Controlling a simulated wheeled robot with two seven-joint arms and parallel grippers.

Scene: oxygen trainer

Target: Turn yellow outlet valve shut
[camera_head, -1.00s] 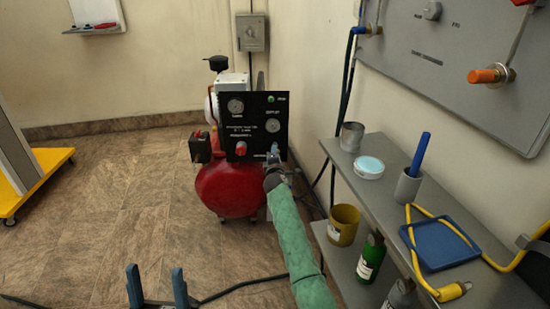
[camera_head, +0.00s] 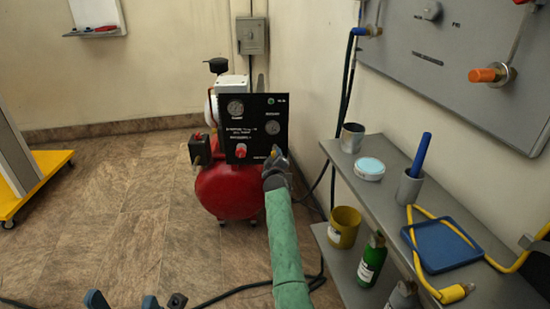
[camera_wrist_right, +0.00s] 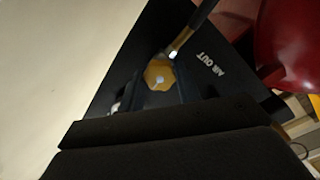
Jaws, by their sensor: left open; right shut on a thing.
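The yellow outlet valve (camera_wrist_right: 158,76) shows in the right wrist view as a small gold-yellow knob on the black panel, beside the "AIR OUT" lettering. My right gripper (camera_wrist_right: 160,92) is shut on it, with dark fingers on both sides. In the head view, my right gripper (camera_head: 276,158) is at the lower right of the black gauge panel (camera_head: 256,112) on the red compressor (camera_head: 228,188), and hides the valve there. My left gripper (camera_head: 123,300) is open and empty at the bottom edge, mostly out of frame.
A grey shelf unit (camera_head: 392,203) stands at the right with a metal cup, a blue tray (camera_head: 440,243), a yellow hose and a green bottle (camera_head: 371,260). A dark cable lies on the floor. The tiled floor left of the compressor is open.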

